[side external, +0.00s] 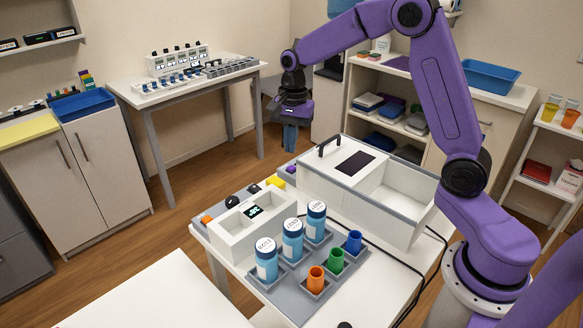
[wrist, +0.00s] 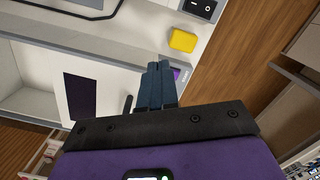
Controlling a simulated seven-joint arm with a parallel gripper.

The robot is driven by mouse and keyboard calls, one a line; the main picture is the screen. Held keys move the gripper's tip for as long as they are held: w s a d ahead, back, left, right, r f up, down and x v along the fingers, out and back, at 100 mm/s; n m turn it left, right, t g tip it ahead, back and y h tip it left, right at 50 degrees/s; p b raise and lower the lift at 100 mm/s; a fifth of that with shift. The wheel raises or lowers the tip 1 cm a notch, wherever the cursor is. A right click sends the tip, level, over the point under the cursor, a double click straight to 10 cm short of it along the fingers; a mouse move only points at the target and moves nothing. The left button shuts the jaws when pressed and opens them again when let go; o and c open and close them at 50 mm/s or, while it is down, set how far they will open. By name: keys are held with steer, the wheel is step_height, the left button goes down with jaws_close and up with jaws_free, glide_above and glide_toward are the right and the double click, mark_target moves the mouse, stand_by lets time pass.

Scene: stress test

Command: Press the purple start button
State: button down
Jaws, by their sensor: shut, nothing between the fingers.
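A small purple patch (side external: 292,169), which looks like the start button, sits at the table's far edge beside the white box and behind a yellow block. It also shows in the wrist view (wrist: 177,74), partly hidden, just right of my fingertips. My gripper (side external: 289,149) points down above that far edge. In the wrist view its two blue fingers (wrist: 159,66) are together with nothing between them. The fingertips look apart from the purple patch in the side view; the exact height gap is hard to tell.
The yellow block (side external: 276,183) and the white box with a black handle (side external: 341,190) flank the patch. A white device with a display (side external: 237,223), blue bottles (side external: 292,242) and coloured cups (side external: 336,261) stand nearer. Open floor (wrist: 235,60) lies beyond the edge.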

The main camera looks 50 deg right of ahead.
mark_target(292, 167)
steer(key=w+d+f+m, duration=0.2)
steer(key=w+d+m, duration=0.2)
steer(key=d+m, duration=0.1)
steer(key=shift+w+d, duration=0.35)
steer(key=shift+d, duration=0.3)
steer(key=shift+f, duration=0.1)
steer(key=shift+a+f, duration=0.2)
steer(key=shift+f, duration=1.55)
steer(key=shift+a+f, duration=0.15)
steer(key=shift+f, duration=1.55)
steer(key=shift+f, duration=0.6)
steer(key=shift+d+r, duration=0.3)
steer(key=shift+d, duration=0.45)
steer(key=shift+d+r, duration=0.3)
steer(key=shift+d, duration=0.45)
